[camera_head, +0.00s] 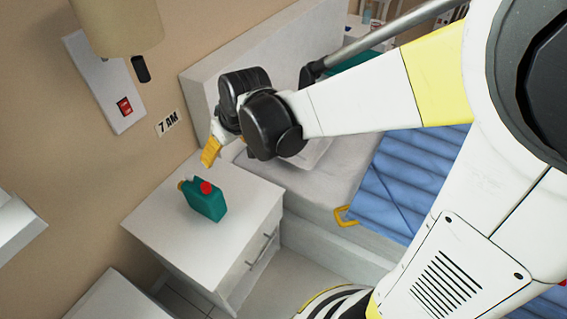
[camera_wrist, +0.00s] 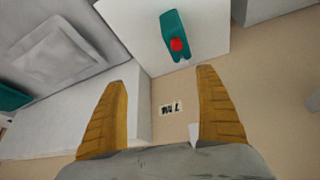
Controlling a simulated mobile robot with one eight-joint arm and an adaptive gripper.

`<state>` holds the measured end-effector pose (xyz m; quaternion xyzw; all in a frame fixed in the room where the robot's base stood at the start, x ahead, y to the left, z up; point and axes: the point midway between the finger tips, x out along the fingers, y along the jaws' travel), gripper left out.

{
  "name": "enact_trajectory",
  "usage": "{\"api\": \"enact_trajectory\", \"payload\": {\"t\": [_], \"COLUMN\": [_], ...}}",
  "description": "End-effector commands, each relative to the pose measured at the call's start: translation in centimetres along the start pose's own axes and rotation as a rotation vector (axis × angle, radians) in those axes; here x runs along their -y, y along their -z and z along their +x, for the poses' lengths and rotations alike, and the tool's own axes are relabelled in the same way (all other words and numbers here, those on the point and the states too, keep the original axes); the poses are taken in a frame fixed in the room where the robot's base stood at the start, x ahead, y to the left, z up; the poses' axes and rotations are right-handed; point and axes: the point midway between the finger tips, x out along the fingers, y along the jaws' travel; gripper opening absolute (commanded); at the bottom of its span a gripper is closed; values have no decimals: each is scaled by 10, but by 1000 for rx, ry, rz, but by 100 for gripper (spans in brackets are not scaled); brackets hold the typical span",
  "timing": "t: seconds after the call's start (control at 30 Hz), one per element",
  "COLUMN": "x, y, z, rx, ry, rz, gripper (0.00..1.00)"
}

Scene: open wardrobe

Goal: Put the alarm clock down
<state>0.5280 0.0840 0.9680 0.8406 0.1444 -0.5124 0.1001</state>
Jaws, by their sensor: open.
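I cannot make out a clear alarm clock in either view. A teal, jug-shaped thing with a red cap (camera_head: 207,203) stands on top of the white nightstand (camera_head: 160,236); it also shows in the wrist view (camera_wrist: 174,28). My gripper (camera_head: 211,152) is above the back of the nightstand, near the wall and apart from the teal thing. In the wrist view its two yellow fingers (camera_wrist: 162,80) are spread wide with nothing between them. The teal thing lies beyond the fingertips there.
A bed with a blue cover (camera_head: 408,180) is right of the nightstand, with a grey pillow at its head. The nightstand's front top is clear.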

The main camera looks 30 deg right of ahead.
Motion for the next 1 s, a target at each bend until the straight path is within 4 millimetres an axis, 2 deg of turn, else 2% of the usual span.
{"api": "enact_trajectory", "payload": {"t": [0.03, 0.2, 0.3, 0.4, 0.5, 0.63, 1.0], "x": [-5, -16, -20, -22, -23, -23, -23], "y": [-12, -54, -83, -107, -124, -135, -137], "z": [-24, -88, -114, -130, -138, -143, -143], "rx": [-13, -60, -88, -112, -131, -142, -144], "ry": [-18, -78, -111, -136, -153, -165, -166], "rz": [32, 144, 204, 254, 288, 309, 313], "gripper": [84, 84, 84, 84, 84, 84, 84]}}
